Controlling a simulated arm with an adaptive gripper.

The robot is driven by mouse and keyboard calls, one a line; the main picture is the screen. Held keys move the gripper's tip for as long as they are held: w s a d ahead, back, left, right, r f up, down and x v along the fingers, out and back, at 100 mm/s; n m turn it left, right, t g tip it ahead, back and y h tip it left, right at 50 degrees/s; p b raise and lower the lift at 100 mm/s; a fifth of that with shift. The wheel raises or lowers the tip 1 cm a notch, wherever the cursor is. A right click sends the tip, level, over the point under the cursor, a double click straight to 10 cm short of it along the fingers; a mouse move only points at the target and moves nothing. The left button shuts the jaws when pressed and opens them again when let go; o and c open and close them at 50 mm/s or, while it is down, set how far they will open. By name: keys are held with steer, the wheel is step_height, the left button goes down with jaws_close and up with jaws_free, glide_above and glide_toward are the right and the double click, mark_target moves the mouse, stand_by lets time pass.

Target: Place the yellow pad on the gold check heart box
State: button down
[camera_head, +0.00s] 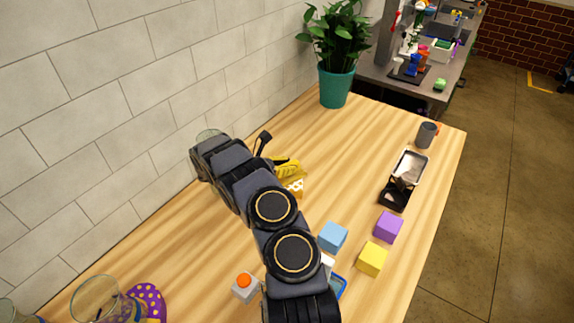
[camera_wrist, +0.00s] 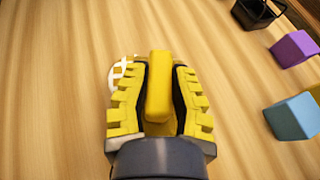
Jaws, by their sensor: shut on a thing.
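My gripper (camera_wrist: 160,90) has ridged yellow fingers and is shut on the yellow pad (camera_wrist: 159,85), a plain yellow piece standing upright between them. The gold check heart box (camera_wrist: 120,75) shows in part as a white-and-gold checked edge just left of the fingers; the fingers and pad hide the rest. In the head view my gripper (camera_head: 287,167) is over the middle of the table, and a checked patch of the box (camera_head: 295,187) shows just below it. My arm hides much of that area. Whether the pad touches the box I cannot tell.
Blue (camera_head: 332,237), purple (camera_head: 388,227) and yellow (camera_head: 372,259) cubes stand to the right. A black-handled tray (camera_head: 409,167), grey cup (camera_head: 427,134) and potted plant (camera_head: 336,88) are farther back. An orange-topped grey block (camera_head: 245,287) is in front. A tiled wall borders the left.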

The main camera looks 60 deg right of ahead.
steer(key=shift+f, duration=0.15)
steer(key=c, duration=1)
jaws_free()
steer(key=shift+c, duration=0.2)
